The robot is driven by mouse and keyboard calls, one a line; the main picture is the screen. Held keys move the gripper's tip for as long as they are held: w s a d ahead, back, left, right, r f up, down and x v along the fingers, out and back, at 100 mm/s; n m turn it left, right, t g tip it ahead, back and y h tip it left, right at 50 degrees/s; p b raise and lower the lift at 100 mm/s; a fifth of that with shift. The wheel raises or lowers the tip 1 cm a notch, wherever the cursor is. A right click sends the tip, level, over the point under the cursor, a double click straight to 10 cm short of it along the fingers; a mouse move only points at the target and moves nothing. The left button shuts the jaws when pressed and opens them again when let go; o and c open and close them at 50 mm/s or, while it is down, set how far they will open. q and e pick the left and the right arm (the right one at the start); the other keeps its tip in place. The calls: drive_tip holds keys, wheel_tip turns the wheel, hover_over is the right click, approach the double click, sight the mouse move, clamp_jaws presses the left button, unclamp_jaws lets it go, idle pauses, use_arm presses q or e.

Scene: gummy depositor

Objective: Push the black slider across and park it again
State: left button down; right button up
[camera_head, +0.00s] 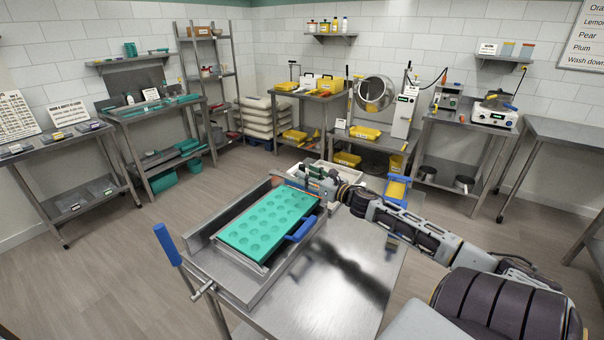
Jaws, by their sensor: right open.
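My right gripper (308,182) is at the far end of the steel machine (190,245), just beyond a teal mould (262,232) with rows of round cavities. It is open, though my wrist covers part of the fingers. I cannot clearly make out the black slider; it may be hidden behind the gripper or too small to tell. The mould lies flat on a metal carrier with a blue handle (301,230) at its right side. A blue lever grip (167,244) stands up at the machine's near left. My left gripper is not in view.
The steel table (325,295) is bare in front of the mould. A white tray (327,168) lies behind my gripper, and a yellow and blue item (397,189) sits beyond my forearm. Side benches with trays line the walls; the floor on the left is clear.

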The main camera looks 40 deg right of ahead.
drive_tip(key=shift+w+a, duration=0.1)
drive_tip(key=shift+w, duration=1.7)
clamp_jaws()
